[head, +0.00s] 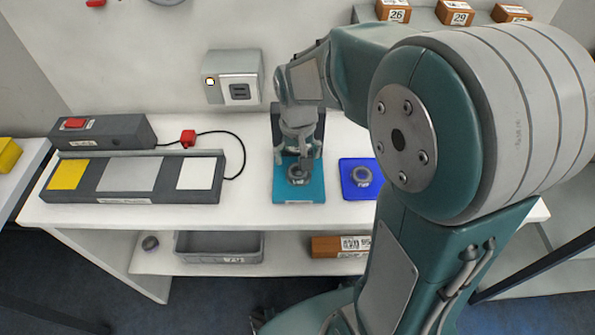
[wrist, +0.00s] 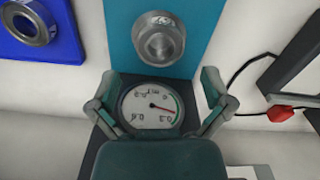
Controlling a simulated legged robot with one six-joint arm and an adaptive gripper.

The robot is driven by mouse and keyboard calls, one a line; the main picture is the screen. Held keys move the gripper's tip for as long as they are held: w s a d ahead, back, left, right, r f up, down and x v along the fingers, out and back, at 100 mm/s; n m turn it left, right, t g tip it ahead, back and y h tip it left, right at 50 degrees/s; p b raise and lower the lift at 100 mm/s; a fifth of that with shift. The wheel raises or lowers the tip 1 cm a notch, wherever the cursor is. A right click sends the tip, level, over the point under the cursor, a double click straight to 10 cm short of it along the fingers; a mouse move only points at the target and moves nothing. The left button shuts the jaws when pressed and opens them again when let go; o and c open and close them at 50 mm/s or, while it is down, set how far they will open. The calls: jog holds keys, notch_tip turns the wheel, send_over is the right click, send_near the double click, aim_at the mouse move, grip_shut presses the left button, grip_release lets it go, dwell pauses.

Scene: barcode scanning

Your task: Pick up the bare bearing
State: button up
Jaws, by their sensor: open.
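A grey round metal part (head: 298,174) sits on a teal plate (head: 299,195). In the wrist view the part (wrist: 160,38) looks like a stepped ring with a hollow middle, on the teal plate (wrist: 205,12). A second grey ring (head: 362,176) lies on a blue plate (head: 360,190); in the wrist view this ring (wrist: 28,22) has a dark centre. I cannot tell for sure which is the bare bearing. My gripper (head: 297,163) is over the teal plate and partly covers its part. In the wrist view my gripper (wrist: 158,88) is open and empty, its fingers apart.
A dial gauge (wrist: 152,105) sits beside the teal plate. A dark block with yellow, grey and white pads (head: 130,197) is at left, with a red-button box (head: 103,132) behind. A grey bin (head: 219,260) and dark round part (head: 150,243) are on the lower shelf.

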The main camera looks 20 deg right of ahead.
aim_at(298, 171)
notch_tip(298, 171, down, 4)
jog(key=shift+s+f, duration=0.1)
jog(key=c, duration=1.2)
